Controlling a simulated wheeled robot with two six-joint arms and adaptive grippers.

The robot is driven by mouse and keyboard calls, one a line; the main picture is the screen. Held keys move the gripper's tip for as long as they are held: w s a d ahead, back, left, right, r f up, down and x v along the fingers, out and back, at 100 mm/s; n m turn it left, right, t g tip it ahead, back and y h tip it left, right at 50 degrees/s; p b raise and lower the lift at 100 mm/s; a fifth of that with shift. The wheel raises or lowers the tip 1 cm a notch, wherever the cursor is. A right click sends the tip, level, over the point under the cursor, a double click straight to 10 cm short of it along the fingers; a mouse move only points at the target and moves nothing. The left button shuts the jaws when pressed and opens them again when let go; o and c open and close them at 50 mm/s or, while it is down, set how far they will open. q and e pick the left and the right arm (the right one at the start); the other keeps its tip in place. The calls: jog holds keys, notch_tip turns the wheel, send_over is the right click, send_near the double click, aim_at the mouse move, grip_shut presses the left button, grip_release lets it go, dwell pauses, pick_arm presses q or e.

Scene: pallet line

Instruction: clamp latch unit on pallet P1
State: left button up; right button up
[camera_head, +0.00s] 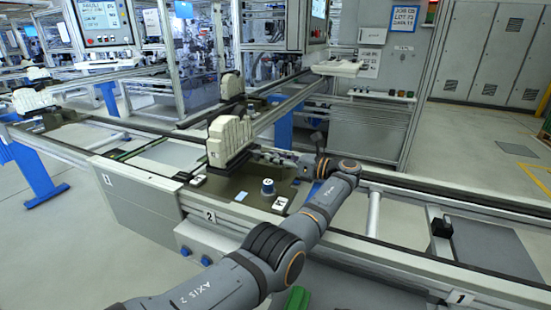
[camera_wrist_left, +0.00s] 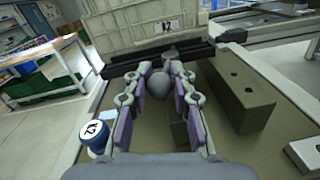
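The pale, ribbed unit (camera_head: 231,138) stands upright on a dark base on the brown pallet plate (camera_head: 228,188). In the left wrist view the unit (camera_wrist_left: 125,28) fills the top, with a dark rail (camera_wrist_left: 150,62) along its foot. My left gripper (camera_head: 268,154) is low beside the unit's base. In the wrist view its fingers (camera_wrist_left: 163,72) are apart, with a grey ball knob (camera_wrist_left: 158,86) between them. I cannot tell whether either finger touches the knob. I cannot read a P1 mark on the pallet. My right gripper is out of view.
A blue-and-white cylinder (camera_head: 267,188) stands on the plate; it also shows in the wrist view (camera_wrist_left: 93,138). A brown block (camera_wrist_left: 238,90) lies right of the fingers. Conveyor rails (camera_head: 400,255) run right.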

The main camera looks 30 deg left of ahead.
pick_arm(q)
jog(key=o, duration=0.4)
notch_tip(320, 180, up, 10)
dwell(0.4)
jog(key=shift+c, duration=0.2)
